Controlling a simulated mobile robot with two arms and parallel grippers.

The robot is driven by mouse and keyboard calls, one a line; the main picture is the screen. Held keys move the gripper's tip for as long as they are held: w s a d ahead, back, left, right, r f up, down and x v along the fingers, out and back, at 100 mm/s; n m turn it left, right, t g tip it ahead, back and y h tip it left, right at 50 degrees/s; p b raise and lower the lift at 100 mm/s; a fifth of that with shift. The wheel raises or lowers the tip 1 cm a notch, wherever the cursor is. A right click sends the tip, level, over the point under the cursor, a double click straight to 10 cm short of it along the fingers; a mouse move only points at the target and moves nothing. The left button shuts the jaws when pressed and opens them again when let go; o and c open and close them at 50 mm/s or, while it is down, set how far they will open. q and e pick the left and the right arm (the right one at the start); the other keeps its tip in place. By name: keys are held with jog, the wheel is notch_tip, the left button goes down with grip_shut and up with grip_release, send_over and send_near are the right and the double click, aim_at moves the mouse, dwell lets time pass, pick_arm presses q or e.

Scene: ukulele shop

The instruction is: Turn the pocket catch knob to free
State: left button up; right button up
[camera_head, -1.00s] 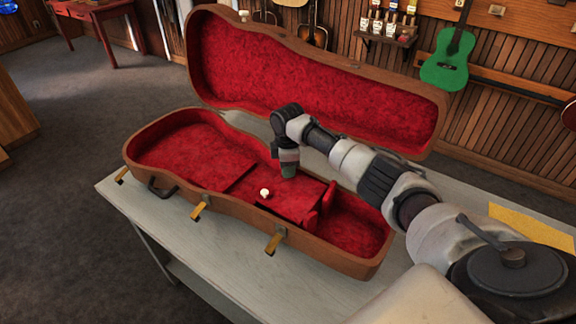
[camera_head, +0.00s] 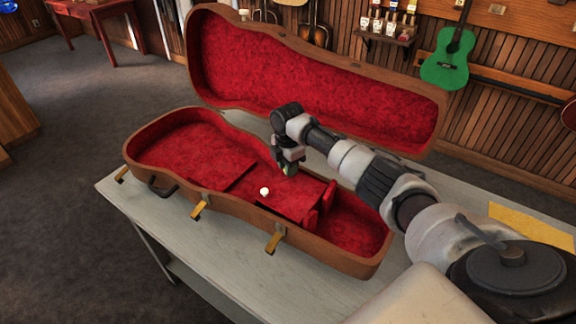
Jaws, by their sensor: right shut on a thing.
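The open instrument case (camera_head: 330,258) lies on the table with a red plush lining. Inside it, a red pocket lid (camera_head: 290,205) carries a small white round knob (camera_head: 264,191) on its near side. My right gripper (camera_head: 287,172) points down at the far side of this pocket, behind the white knob and apart from it. It is shut on the pocket catch knob, which the fingers hide almost wholly, so its setting cannot be read. A small green patch shows at the fingertips. My left gripper is not in view.
The raised case lid (camera_head: 310,80) stands open behind my right arm. Small red flaps (camera_head: 320,205) stand up right of the pocket. Yellow latches (camera_head: 276,240) hang on the near rim. The grey table (camera_head: 215,243) is clear in front.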

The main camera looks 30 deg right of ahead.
jog(key=o, duration=0.9)
jog(key=shift+o, duration=0.2)
notch_tip(320, 180, up, 11)
jog(key=b, duration=0.2)
jog(key=shift+f, duration=0.1)
